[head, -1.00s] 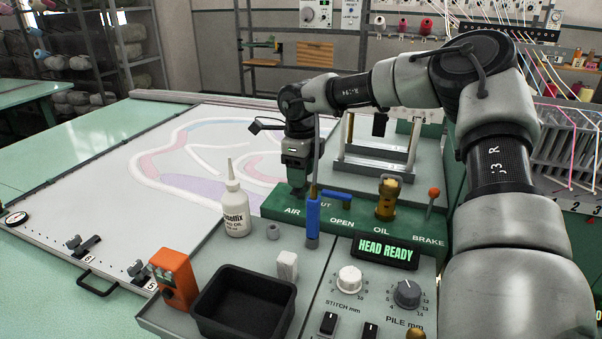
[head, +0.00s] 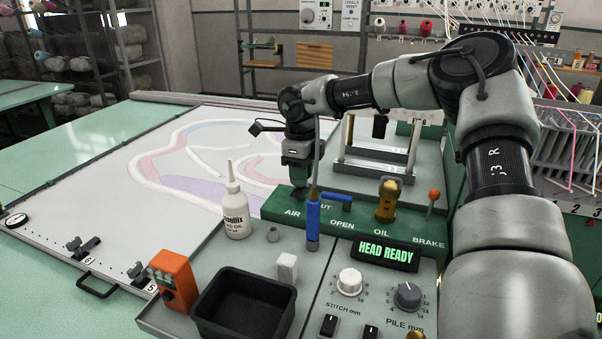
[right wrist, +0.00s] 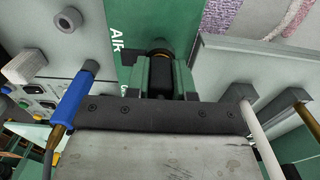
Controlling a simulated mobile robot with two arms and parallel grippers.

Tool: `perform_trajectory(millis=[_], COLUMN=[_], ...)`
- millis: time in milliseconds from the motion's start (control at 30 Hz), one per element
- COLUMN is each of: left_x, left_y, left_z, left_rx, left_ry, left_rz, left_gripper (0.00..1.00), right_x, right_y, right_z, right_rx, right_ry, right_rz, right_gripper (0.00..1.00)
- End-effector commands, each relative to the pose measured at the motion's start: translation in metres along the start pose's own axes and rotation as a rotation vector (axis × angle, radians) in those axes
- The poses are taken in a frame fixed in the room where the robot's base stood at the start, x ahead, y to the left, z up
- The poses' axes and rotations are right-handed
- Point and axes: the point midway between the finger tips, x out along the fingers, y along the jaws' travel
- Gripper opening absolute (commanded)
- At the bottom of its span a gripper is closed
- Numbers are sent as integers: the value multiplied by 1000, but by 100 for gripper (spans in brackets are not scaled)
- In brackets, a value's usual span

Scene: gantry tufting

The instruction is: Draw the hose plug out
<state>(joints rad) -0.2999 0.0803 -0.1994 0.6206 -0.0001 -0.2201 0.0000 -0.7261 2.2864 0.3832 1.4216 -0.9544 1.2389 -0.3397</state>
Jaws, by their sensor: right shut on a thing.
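My right gripper (head: 298,186) points straight down at the green panel (head: 350,219), just above the AIR label. In the right wrist view its two green fingers (right wrist: 159,80) are shut on the dark hose plug (right wrist: 160,78), one on each side. A brass-coloured ring (right wrist: 158,53) shows at the plug's far end, against the green panel. The fingers hide most of the plug, and I cannot tell how deep it sits. In the head view the plug is hidden behind the gripper. My left gripper is not in view.
A blue-handled tool (head: 313,218) stands upright close to the gripper. A blue lever (head: 336,196), a brass oil fitting (head: 386,201) and an orange-knobbed brake lever (head: 432,198) lie to the right.

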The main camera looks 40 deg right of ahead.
Motion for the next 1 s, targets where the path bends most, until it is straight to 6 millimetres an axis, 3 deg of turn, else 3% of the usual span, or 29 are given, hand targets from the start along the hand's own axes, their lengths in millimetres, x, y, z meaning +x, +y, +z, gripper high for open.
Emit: perform_trajectory(millis=[1000], left_x=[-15], left_y=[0], left_z=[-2], left_rx=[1], left_ry=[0], left_rz=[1], left_gripper=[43], right_x=[-37], right_y=[-1], right_z=[2], right_rx=[-2], right_ry=[-10], right_rz=[-9], right_gripper=[0])
